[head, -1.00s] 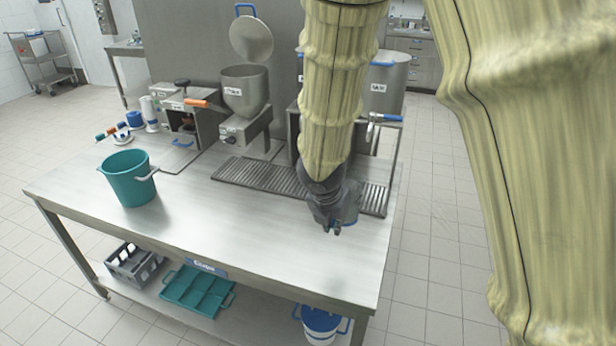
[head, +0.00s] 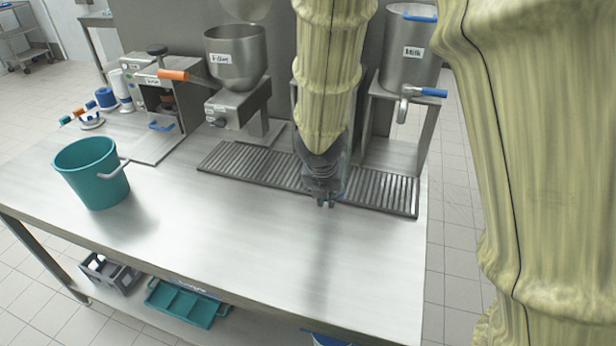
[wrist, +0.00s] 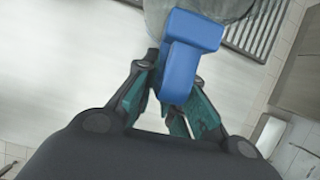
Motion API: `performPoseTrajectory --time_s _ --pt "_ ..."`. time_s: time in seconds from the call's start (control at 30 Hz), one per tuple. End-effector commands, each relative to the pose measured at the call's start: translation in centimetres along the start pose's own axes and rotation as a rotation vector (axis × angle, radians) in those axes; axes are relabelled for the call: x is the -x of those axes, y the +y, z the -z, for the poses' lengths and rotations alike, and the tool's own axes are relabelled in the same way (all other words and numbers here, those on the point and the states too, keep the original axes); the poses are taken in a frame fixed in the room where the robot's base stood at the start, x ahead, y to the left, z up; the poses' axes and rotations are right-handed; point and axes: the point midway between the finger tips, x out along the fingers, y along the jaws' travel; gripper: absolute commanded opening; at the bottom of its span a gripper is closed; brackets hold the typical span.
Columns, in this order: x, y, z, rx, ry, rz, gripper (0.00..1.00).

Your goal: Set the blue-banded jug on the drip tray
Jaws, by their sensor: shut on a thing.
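My gripper (head: 325,202) is at the front edge of the drip tray (head: 240,166), right of the tray's middle in the head view. In the wrist view its teal-padded fingers (wrist: 172,112) are closed on a blue handle (wrist: 190,62). A greyish body, apparently the jug (wrist: 220,10), joins the handle at the top of that view. Its band is not visible. In the head view my arm hides nearly all of the jug. The slatted tray also shows at the wrist view's upper right (wrist: 258,28). I cannot tell whether the jug touches it.
A teal bucket (head: 92,175) stands on the table's left. A hopper (head: 236,62) stands behind the tray, and a steel tank (head: 410,60) with a blue-handled tap (head: 427,92) at its right. The front of the table (head: 250,235) is clear.

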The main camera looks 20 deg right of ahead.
Motion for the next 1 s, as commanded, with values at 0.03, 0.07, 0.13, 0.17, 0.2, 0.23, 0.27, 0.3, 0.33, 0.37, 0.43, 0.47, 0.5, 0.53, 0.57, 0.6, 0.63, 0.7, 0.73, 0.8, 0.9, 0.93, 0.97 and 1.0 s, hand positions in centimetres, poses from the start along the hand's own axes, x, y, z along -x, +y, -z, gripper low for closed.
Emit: performPoseTrajectory --time_s 0.03,0.07,0.13,0.17,0.2,0.23,0.27,0.3,0.33,0.37,0.43,0.47,0.5,0.53,0.57,0.6,0.63,0.7,0.73,0.8,0.9,0.93,0.97,1.0 --pt "-0.6 -0.1 0.2 -0.001 -0.001 0.001 0.00" --pt "-0.7 -0.1 0.2 -0.002 -0.001 0.001 0.00" --pt "-0.8 -0.1 0.1 -0.003 0.000 0.001 0.00" --pt "-0.9 0.0 0.0 -0.003 0.000 0.001 0.00" --pt "-1.0 0.2 -0.3 -0.003 0.000 0.000 0.00" --pt "-1.1 0.5 -0.6 -0.002 0.001 0.000 0.00" --pt "-1.2 0.7 -0.9 -0.002 0.001 0.000 0.00" --pt "-1.5 1.1 -1.5 -0.002 0.001 -0.001 0.00" --pt "-1.7 1.4 -1.9 -0.002 0.002 0.000 0.00" --pt "-1.9 1.8 -2.4 -0.002 0.001 -0.001 0.00" --pt "-2.5 2.6 -3.4 -0.002 0.001 -0.002 0.00" --pt "-2.7 3.0 -3.8 -0.001 0.001 -0.001 0.00" --pt "-3.0 3.4 -4.4 -0.001 0.001 -0.001 0.00" --pt "-3.3 3.8 -4.8 0.000 0.002 -0.002 0.00" --pt "-3.5 4.1 -5.2 0.000 0.001 -0.003 0.00" --pt "-3.9 4.5 -5.8 0.000 0.002 -0.002 0.00" --pt "-4.1 4.9 -6.2 0.000 0.001 -0.002 0.00" --pt "-4.6 5.7 -7.2 0.002 0.001 -0.003 0.00" --pt "-4.9 5.9 -7.7 0.001 0.001 -0.002 0.00" --pt "-5.4 6.6 -8.6 0.001 0.001 -0.002 0.00" --pt "-6.1 7.5 -9.8 0.001 0.001 -0.001 0.00" --pt "-6.2 7.6 -10.1 0.001 0.000 -0.001 0.00" --pt "-6.4 7.8 -10.3 0.001 0.000 -0.001 0.00" --pt "-6.5 8.0 -10.6 0.001 0.000 -0.002 0.00"
